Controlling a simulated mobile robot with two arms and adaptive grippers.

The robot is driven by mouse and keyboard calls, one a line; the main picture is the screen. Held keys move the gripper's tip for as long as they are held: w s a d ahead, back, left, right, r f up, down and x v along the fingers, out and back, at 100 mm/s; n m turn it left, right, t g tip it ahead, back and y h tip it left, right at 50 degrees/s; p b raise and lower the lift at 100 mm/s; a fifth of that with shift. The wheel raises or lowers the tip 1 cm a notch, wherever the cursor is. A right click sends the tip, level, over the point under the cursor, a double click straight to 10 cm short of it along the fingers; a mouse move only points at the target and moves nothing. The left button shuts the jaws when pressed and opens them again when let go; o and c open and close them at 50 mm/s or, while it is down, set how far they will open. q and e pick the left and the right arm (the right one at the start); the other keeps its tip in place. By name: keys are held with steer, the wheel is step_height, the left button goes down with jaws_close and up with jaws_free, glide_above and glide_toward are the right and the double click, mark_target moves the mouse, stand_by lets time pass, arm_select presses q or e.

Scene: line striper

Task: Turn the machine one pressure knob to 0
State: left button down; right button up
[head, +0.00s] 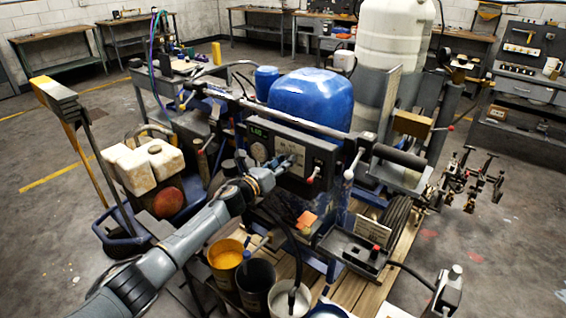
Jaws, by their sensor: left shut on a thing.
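The line striper's dark control panel (318,152) faces me in the middle of the head view, below a long grey handlebar. It has a small lit green display (259,133) and a round pale gauge or dial (259,151) at its left. My left gripper (289,161) reaches in from the lower left and its fingers are at the panel, right of the dial. It is shut on the pressure knob, which the fingers mostly hide. The knob's setting cannot be read. My right gripper is not in view.
A blue tank (311,98) stands behind the panel, with a tall white tank (394,45) farther back. Open paint buckets (226,262) stand below my left arm. A white jug (149,165) is at the left. Clear concrete floor (515,245) lies at the right.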

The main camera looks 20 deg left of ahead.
arm_select(q)
steer(key=n, duration=0.8)
steer(key=shift+p, duration=0.3)
steer(key=n, duration=0.4)
steer(key=shift+n+p, duration=0.3)
steer(key=shift+p, duration=0.1)
steer(key=n+p, duration=0.1)
steer(key=n, duration=0.3)
steer(key=shift+n, duration=0.3)
steer(key=shift+n+p, duration=0.35)
steer(key=shift+n, duration=7.15)
steer(key=shift+f, duration=0.1)
